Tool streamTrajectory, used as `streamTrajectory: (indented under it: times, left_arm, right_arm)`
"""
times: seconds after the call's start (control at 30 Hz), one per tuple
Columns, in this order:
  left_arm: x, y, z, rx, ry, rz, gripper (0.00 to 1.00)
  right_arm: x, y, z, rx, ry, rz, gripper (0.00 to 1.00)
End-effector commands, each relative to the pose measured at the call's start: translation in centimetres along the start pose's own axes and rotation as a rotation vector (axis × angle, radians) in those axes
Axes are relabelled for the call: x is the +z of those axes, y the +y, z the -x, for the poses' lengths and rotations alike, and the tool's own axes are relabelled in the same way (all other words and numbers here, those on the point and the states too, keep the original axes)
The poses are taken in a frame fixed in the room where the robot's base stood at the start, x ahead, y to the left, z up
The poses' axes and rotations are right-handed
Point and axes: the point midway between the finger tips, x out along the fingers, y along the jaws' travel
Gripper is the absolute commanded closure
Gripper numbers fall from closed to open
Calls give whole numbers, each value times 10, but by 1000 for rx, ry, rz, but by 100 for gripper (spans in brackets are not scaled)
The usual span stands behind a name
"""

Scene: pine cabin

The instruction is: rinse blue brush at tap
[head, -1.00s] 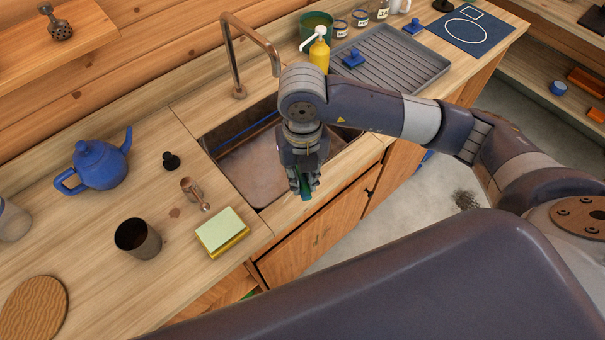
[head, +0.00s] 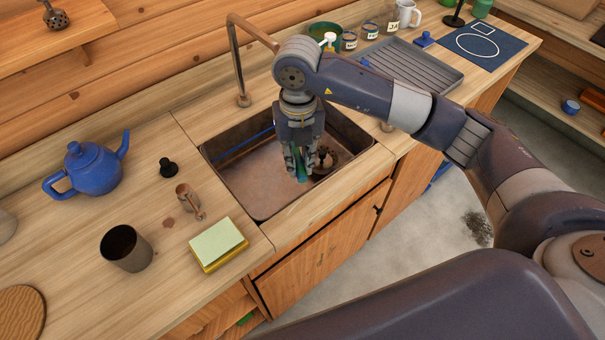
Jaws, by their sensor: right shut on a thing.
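My right gripper (head: 300,170) points down inside the sink (head: 235,176). It is shut on a small teal-green thing (head: 301,176), mostly hidden by the fingers; I cannot tell whether it is the brush. A thin blue strip (head: 252,141) lies along the sink's back side; I cannot tell whether it is a brush handle. The copper-coloured tap (head: 236,60) stands behind the sink, its spout end hidden behind my right arm. A dark round thing (head: 325,160) sits in the sink just right of the fingers. My left gripper is not in view.
A grey drying tray (head: 450,77) is on the right, with a blue block (head: 424,39) beyond.

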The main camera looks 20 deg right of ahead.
Motion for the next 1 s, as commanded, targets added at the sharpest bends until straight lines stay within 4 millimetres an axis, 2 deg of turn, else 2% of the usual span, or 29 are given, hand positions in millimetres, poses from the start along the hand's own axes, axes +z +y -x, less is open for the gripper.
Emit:
streamTrajectory:
  times: [0.2,0.4,0.83,0.87,1.0]
  left_arm:
    - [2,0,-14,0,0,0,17]
    - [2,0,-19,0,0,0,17]
    - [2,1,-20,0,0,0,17]
    - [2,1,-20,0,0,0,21]
    - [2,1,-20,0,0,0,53]
  right_arm:
    - [25,0,-2,0,-1,-2,100]
    - [39,0,-1,-1,0,-1,100]
    - [44,0,0,-1,0,0,100]
    - [44,0,0,-1,0,0,100]
    - [44,0,0,-1,0,0,100]
